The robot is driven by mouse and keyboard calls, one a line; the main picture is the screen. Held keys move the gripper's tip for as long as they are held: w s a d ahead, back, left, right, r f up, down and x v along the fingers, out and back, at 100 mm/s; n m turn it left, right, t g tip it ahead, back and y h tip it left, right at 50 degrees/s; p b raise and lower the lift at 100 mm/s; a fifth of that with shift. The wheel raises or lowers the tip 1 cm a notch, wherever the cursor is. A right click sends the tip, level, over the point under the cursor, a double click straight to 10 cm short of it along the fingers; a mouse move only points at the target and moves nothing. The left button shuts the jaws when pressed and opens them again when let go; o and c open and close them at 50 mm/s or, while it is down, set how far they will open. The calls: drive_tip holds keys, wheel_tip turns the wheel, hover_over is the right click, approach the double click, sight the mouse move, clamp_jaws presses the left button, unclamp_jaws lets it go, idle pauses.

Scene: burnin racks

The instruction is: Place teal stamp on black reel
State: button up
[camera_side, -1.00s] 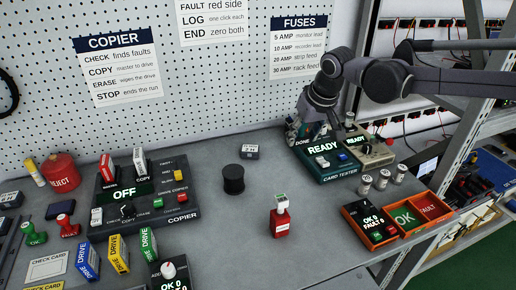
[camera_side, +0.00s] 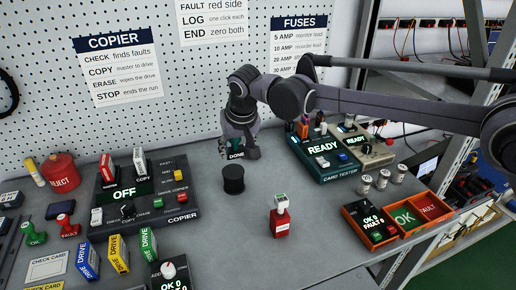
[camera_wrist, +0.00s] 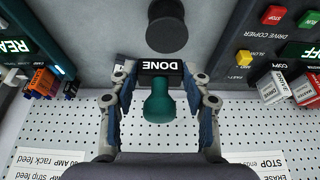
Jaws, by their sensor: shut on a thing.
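The teal stamp (camera_wrist: 158,103), with a dark block marked DONE, is between the fingers of my gripper (camera_wrist: 160,105) in the wrist view. My gripper (camera_side: 240,152) is shut on it; in the side view the DONE face (camera_side: 236,155) shows below the fingers. The black reel (camera_side: 233,184) stands upright on the grey bench. The stamp is just behind and above the reel in the side view. In the wrist view the reel (camera_wrist: 166,30) is ahead of the stamp, near the top edge, and a gap shows between them.
The copier (camera_side: 150,205) is left of the reel and the card tester (camera_side: 332,155) is to its right. The pegboard wall (camera_side: 190,90) is close behind. Bench around the reel is mostly clear.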

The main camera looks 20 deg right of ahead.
sight(233, 171)
drive_tip(key=shift+a+f, duration=0.4)
drive_tip(key=shift+a, duration=0.1)
drive_tip(key=shift+f, duration=1.9)
drive_tip(key=shift+f, duration=0.15)
drive_tip(key=o, duration=1.2)
drive_tip(key=shift+c, duration=0.2)
